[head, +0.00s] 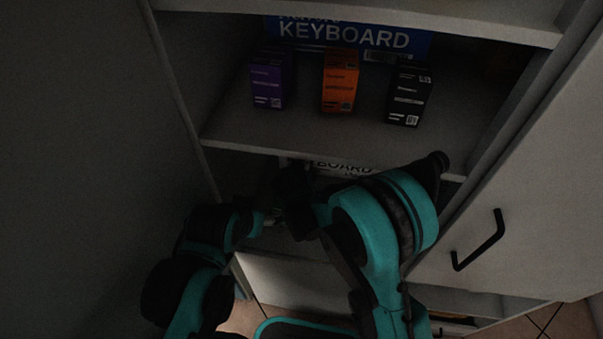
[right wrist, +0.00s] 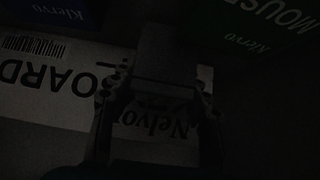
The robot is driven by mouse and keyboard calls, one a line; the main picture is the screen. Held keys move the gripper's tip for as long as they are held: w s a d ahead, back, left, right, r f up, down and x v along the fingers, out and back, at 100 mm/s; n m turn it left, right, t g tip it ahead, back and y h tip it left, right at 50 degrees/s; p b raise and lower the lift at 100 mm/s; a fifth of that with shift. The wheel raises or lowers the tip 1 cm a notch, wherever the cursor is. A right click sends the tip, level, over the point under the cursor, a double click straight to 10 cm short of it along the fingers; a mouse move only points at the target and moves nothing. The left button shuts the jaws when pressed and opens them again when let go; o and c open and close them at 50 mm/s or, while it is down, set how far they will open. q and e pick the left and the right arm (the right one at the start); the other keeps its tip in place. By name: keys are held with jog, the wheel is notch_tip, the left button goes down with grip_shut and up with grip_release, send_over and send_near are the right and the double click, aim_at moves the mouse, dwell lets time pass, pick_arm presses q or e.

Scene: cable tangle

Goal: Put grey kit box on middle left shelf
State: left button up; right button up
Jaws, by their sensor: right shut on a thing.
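My right gripper (right wrist: 158,108) is shut on a plain dark grey box, the grey kit box (right wrist: 168,55), seen dimly between its fingers in the right wrist view. In the head view my right gripper (head: 293,190) is a dark shape inside the compartment below the shelf of small boxes, and I cannot make out the kit box there. My left gripper (head: 270,217) is low at the compartment's left side, close to the right one; its fingers are too dark and hidden to judge. The shelf (head: 235,128) above holds small boxes.
A white keyboard box (right wrist: 60,85) lies behind and below the held box. A dark box (right wrist: 55,12) stands left and a green mouse box (right wrist: 265,25) right. Purple (head: 272,80), orange (head: 340,82) and black (head: 408,95) boxes stand above. An open cabinet door (head: 530,190) is right.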

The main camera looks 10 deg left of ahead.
jog(key=shift+f, duration=0.55)
jog(key=o, duration=1.3)
jog(key=v, duration=0.7)
jog(key=shift+s, duration=0.3)
